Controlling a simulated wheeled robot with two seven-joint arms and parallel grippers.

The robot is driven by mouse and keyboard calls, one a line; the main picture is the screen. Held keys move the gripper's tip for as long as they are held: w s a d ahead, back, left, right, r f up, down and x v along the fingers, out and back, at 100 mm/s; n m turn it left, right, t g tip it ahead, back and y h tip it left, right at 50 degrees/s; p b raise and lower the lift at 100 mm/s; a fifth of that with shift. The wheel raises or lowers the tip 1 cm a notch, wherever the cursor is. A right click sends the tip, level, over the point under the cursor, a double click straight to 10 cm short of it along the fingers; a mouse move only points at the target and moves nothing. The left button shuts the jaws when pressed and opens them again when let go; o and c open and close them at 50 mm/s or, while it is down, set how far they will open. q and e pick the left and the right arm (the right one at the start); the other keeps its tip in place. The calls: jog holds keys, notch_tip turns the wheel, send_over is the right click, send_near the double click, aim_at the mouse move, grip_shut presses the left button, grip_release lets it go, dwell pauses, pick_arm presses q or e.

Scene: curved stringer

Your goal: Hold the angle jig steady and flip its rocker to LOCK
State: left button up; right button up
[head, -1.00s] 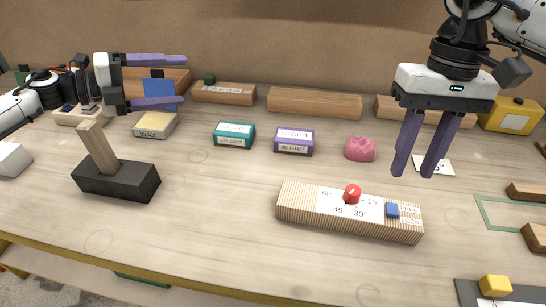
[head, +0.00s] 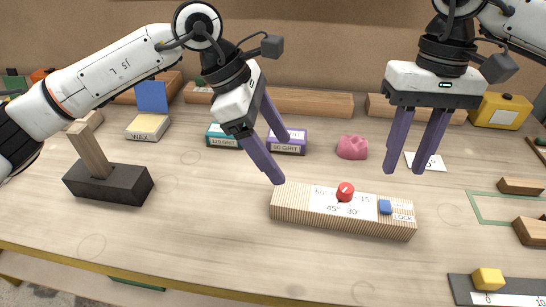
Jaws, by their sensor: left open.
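The angle jig (head: 300,208) is a ribbed wooden block lying on the bench, with a white dial face, a red knob (head: 345,192) and a blue rocker (head: 385,207) beside small lettering that includes LOCK. My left gripper (head: 283,161) is open and empty, tilted above and behind the jig's left end, one fingertip close to it in the picture. I cannot tell whether it touches. My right gripper (head: 405,170) hangs with its fingers down and apart, behind and above the jig's right end, holding nothing.
A black block with a wooden handle (head: 108,185) stands at left. Wax (head: 148,128), a teal grit box (head: 218,138), a purple grit box (head: 290,144) and pink putty (head: 352,148) lie behind. A yellow cube (head: 488,279) is at front right. The bench in front of the jig is clear.

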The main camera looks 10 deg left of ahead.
aim_at(291, 194)
pick_arm(q)
jog(key=shift+s+d+f+m+g+y, duration=0.1)
jog(key=shift+s+f+m+g+y, duration=0.15)
jog(key=shift+s+f, duration=0.3)
jog(key=shift+s+d+f+m+g+y, duration=0.15)
jog(key=shift+s+f+m+y, duration=0.15)
jog(key=shift+f, duration=0.4)
jog(key=x, duration=0.9)
